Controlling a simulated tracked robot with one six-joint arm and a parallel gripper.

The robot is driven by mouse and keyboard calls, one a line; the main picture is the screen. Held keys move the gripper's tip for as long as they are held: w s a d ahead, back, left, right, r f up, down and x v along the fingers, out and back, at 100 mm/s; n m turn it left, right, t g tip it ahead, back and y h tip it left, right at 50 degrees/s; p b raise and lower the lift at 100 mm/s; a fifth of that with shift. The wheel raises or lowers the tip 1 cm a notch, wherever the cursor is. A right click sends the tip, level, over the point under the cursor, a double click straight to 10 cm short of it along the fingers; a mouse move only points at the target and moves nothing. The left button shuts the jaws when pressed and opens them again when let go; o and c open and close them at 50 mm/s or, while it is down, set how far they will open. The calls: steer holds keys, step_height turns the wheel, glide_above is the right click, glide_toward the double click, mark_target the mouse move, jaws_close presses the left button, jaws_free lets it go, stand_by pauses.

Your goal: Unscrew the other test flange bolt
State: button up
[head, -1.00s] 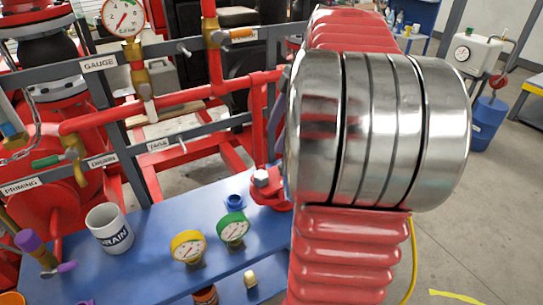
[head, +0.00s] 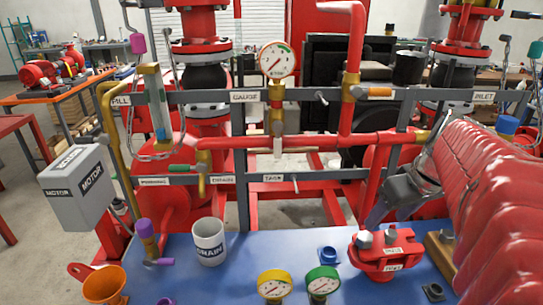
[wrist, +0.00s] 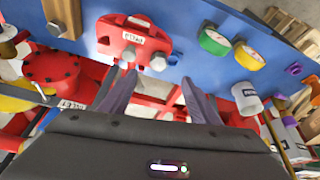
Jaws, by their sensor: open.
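The red test flange (head: 385,264) stands upright on the blue bench top. Two grey hex bolt heads, a left bolt (head: 365,239) and a right bolt (head: 391,235), sit in its upper part. The flange also shows in the wrist view (wrist: 124,32), with one bolt head (wrist: 128,53) at left and another (wrist: 158,63) at right. My gripper (head: 378,217) hangs just above and behind the flange in the head view. In the wrist view its two grey fingers (wrist: 158,80) are spread with nothing between them. Their tips are near the bolts, and I see no clear contact.
A white DRAIN mug (head: 209,242), a yellow gauge (head: 274,285), a green gauge (head: 322,283) and an orange funnel (head: 105,286) stand on the blue bench (head: 240,258). Red pipes and grey rails run behind. A brown block (head: 440,252) is right of the flange.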

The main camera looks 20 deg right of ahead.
mark_target(366, 239)
steer(key=shift+m, duration=0.3)
steer(key=shift+w, duration=0.1)
steer(key=x, duration=1.3)
steer(key=shift+w+f, duration=0.15)
steer(key=shift+f, duration=0.15)
steer(key=c, duration=1.2)
steer(key=shift+o, duration=0.2)
